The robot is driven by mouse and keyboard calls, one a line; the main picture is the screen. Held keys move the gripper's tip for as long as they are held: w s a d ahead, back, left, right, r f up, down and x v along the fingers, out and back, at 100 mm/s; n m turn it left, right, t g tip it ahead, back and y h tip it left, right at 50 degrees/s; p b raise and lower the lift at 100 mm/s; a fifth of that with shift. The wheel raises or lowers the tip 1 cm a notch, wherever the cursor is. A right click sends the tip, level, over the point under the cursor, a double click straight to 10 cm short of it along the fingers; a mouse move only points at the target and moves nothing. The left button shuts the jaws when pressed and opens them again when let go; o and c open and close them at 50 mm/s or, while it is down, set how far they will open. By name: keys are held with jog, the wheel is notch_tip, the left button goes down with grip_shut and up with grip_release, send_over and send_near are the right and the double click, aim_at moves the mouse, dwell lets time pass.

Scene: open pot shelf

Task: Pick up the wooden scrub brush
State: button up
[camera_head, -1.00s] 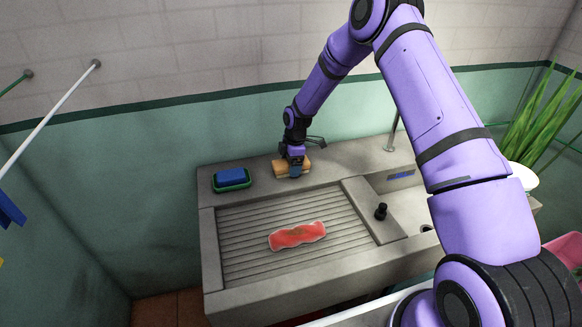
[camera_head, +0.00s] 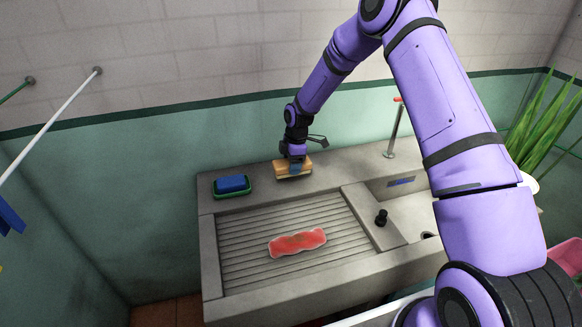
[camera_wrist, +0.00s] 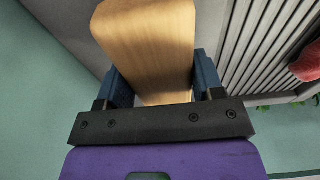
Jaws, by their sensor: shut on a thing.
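The wooden scrub brush (camera_head: 283,168) is a light tan block at the back ledge of the concrete sink, near the wall. In the wrist view the brush's smooth wooden back (camera_wrist: 148,45) fills the space between the two blue fingers of my gripper (camera_wrist: 165,82). A darker strip shows under the brush in the head view; I cannot tell for sure whether it is clear of the ledge.
A blue sponge in a green dish (camera_head: 232,185) sits left of the brush. A red packet (camera_head: 297,242) lies on the ribbed washboard (camera_head: 240,262). A black stopper (camera_head: 381,217) stands on the divider by the basin. A tap (camera_head: 393,130) rises at the back right.

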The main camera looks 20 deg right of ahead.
jog(key=s+a+r, duration=0.1)
jog(key=s, duration=1.4)
jog(key=shift+r, duration=0.15)
